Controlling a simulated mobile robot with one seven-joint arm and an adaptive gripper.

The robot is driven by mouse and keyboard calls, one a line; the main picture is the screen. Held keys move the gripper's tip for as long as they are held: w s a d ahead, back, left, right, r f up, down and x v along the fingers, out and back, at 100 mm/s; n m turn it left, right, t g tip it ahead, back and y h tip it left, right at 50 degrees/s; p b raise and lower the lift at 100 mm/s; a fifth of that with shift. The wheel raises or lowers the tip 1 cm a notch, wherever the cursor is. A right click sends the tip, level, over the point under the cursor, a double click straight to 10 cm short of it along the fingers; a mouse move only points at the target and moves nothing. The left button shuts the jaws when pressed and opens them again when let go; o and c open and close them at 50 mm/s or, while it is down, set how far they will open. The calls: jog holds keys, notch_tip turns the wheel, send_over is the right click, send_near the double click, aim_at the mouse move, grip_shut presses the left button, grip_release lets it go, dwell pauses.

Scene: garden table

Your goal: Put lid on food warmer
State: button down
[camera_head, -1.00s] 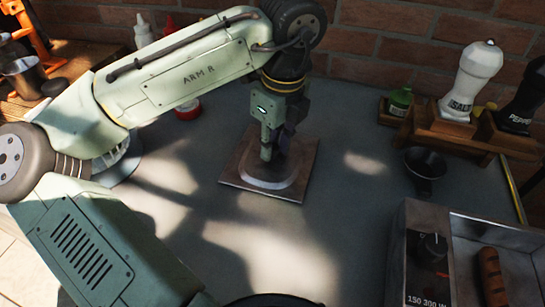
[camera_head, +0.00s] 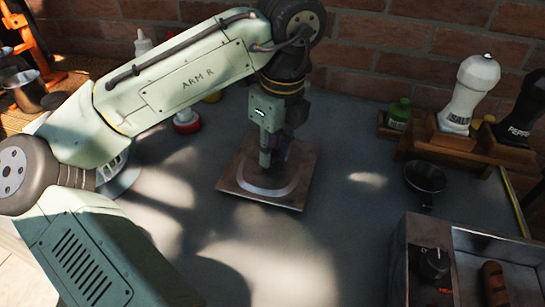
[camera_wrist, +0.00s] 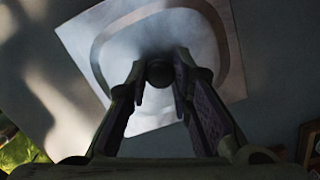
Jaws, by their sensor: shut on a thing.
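The lid (camera_head: 232,180) is a square metal plate with a rounded raised ring, at the middle of the table in the head view. It also shows in the wrist view (camera_wrist: 211,94), with a dark round knob (camera_wrist: 160,73) at its centre. My gripper (camera_head: 273,160) points down over the lid; in the wrist view its fingers (camera_wrist: 158,80) are shut on the knob. The lid looks level; I cannot tell whether it touches the table. The food warmer (camera_head: 400,262) is a metal box at the lower right, open on top, with a black dial and a sausage (camera_head: 494,283) inside.
A small black pan (camera_head: 425,178) sits behind the warmer. A wooden rack with white (camera_head: 474,85) and dark (camera_head: 521,108) shakers and a green bottle (camera_head: 399,113) stands at the back right. A red-capped container (camera_head: 187,121) is left of the lid. Table between lid and warmer looks clear.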

jog(key=shift+d+r, duration=0.1)
jog(key=shift+r, duration=0.6)
jog(key=s+a, duration=0.1)
jog(key=s, duration=0.3)
jog(key=s+a+r+b, duration=0.1)
jog(key=s+a, duration=0.1)
jog(key=s, duration=0.3)
jog(key=s+a+b, duration=0.1)
jog(key=s, duration=0.4)
jog(key=shift+a+r, duration=0.2)
jog(key=shift+s+a+r, duration=0.1)
jog(key=shift+s+a, duration=0.05)
jog(key=shift+s, duration=0.55)
jog(key=shift+s, duration=0.1)
